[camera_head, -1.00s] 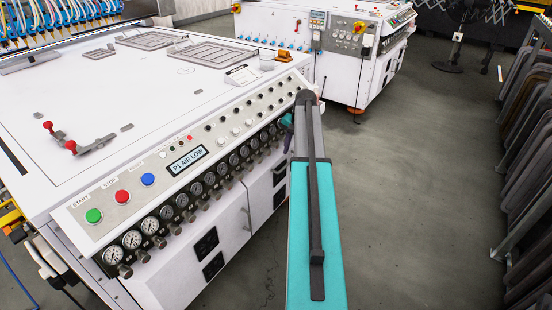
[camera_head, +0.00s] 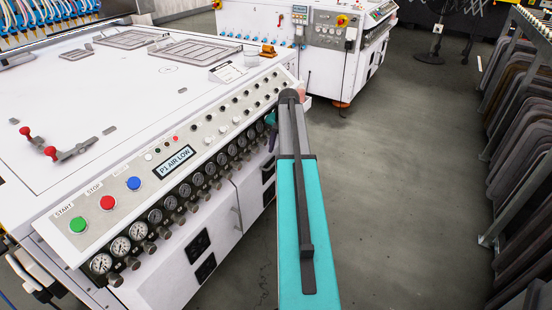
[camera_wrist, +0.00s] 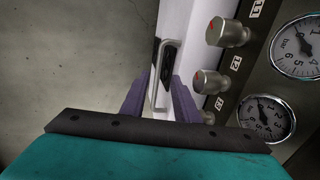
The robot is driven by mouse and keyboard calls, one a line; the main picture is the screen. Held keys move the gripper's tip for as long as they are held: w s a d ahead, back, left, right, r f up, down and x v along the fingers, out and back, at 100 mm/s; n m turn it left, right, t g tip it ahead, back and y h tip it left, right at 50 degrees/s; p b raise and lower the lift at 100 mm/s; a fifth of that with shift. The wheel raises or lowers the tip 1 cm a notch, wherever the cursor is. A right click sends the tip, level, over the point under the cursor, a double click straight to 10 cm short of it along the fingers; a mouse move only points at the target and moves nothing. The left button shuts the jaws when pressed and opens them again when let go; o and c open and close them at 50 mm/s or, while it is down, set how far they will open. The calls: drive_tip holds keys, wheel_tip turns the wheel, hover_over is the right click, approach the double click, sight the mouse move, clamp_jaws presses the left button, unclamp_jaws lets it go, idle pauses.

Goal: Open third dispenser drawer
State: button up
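In the wrist view a pale metal bar handle (camera_wrist: 154,88) stands on a narrow white front face (camera_wrist: 181,22), beside a dark slot or label. My gripper (camera_wrist: 160,84) has two purple fingers, one on each side of the handle, spread apart. I cannot tell whether either finger touches it. Which drawer the handle belongs to cannot be told.
Knobs (camera_wrist: 228,33) and round gauges (camera_wrist: 266,118) sit close right of the fingers in the wrist view. The head view shows the "P1 AIR LOW" display (camera_head: 174,161), a second white machine (camera_head: 325,60) behind, a rack of dark panels (camera_head: 520,130) at right, and clear floor (camera_head: 400,190) between.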

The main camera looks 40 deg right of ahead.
sight(274, 163)
drive_tip(key=shift+w+a+f+b, duration=0.1)
drive_tip(key=shift+w+f+b, duration=0.1)
drive_tip(key=shift+f, duration=0.7)
drive_tip(key=shift+w+d+f+b, duration=0.1)
drive_tip(key=shift+w+f+b, duration=0.05)
drive_tip(key=shift+f, duration=0.75)
drive_tip(key=shift+w+a+f+b, duration=0.1)
drive_tip(key=shift+w+f+b, duration=0.1)
drive_tip(key=shift+f, duration=0.7)
clamp_jaws()
